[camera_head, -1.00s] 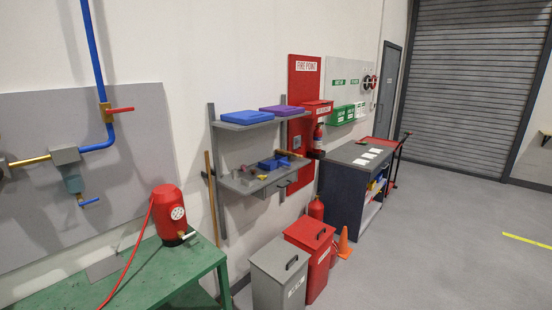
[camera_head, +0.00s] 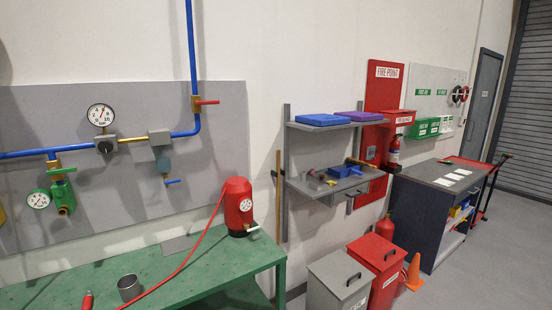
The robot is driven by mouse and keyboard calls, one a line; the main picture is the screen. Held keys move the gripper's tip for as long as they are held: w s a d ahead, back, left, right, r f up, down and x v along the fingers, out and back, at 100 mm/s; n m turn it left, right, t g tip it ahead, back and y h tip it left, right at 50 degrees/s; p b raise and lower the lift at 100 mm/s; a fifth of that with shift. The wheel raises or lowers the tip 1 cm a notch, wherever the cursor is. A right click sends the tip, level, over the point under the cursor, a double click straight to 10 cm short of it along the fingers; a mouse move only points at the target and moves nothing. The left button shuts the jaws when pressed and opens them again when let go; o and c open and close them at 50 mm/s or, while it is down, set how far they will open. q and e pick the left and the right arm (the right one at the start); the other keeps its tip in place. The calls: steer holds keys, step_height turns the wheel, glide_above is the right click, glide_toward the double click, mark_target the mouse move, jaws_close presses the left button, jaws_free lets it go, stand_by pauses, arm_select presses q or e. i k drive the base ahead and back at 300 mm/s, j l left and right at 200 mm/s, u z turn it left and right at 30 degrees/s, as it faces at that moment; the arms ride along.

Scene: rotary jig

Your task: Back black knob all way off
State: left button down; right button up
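A grey regulator block with a round dark knob (camera_head: 106,144) sits on the blue pipe on the wall panel at the left. A white dial gauge (camera_head: 101,115) stands just above it. I cannot tell for certain whether this knob is the task's black knob. Neither of my grippers is in view.
A green bench (camera_head: 190,275) runs below the panel, with a red tank (camera_head: 238,205), a red hose (camera_head: 182,262) and a metal cup (camera_head: 129,287). A green valve with a gauge (camera_head: 62,192) is at far left. Grey and red bins (camera_head: 338,283) stand right of the bench.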

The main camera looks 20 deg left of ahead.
mark_target(105, 147)
steer(key=u, duration=1.7)
